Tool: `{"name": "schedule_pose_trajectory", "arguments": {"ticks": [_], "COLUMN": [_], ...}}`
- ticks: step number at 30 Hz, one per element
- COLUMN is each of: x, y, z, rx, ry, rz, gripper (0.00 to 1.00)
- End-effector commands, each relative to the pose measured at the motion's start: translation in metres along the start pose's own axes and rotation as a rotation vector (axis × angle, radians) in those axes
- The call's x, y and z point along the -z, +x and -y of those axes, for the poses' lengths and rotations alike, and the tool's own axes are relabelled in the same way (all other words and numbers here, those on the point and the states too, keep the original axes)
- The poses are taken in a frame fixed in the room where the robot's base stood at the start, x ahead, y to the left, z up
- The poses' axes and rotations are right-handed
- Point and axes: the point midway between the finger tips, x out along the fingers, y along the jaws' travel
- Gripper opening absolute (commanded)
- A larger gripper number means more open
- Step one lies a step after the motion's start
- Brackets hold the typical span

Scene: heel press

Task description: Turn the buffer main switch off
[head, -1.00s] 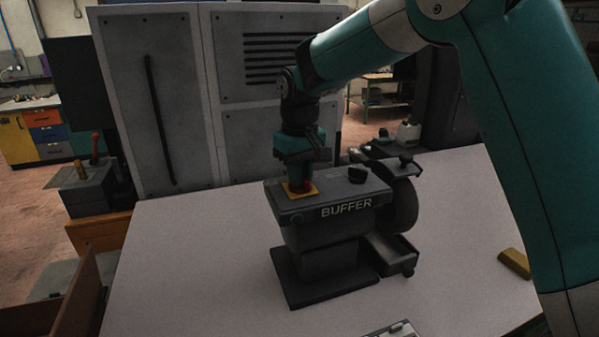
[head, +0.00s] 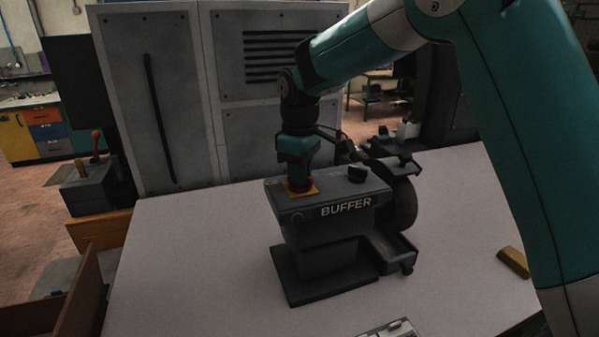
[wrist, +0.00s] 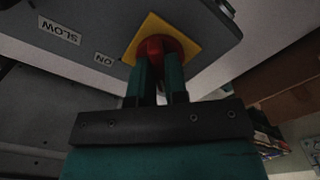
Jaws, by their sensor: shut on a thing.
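The buffer (head: 325,235) is a dark grey machine on the white table, with "BUFFER" on its front. A red switch knob (head: 307,181) sits on a yellow plate (head: 300,193) at the left of its top. My gripper (head: 299,183) points down from above onto this knob. In the wrist view, the two fingers of my gripper (wrist: 158,75) are shut on the red knob (wrist: 157,46), over the yellow plate (wrist: 186,32). An "ON" label (wrist: 104,59) shows beside the plate. The fingers hide part of the knob, and its setting cannot be read.
A dark wheel (head: 403,205) is on the right side. A yellow block (head: 513,262) lies at the right. The table's front left is clear.

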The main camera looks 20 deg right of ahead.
Motion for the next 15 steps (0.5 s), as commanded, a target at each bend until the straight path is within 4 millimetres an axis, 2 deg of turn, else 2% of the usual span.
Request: {"name": "schedule_pose_trajectory", "arguments": {"ticks": [11,12,15], "x": [0.0015,0.0015,0.0012], "y": [-0.0019,-0.0019,-0.0016], "z": [-0.0006,-0.0006,-0.0005], "rx": [-0.004,-0.004,-0.003], "ry": [-0.008,-0.008,-0.007], "rz": [-0.007,-0.007,-0.006], "gripper": [0.0,0.21,0.39]}}
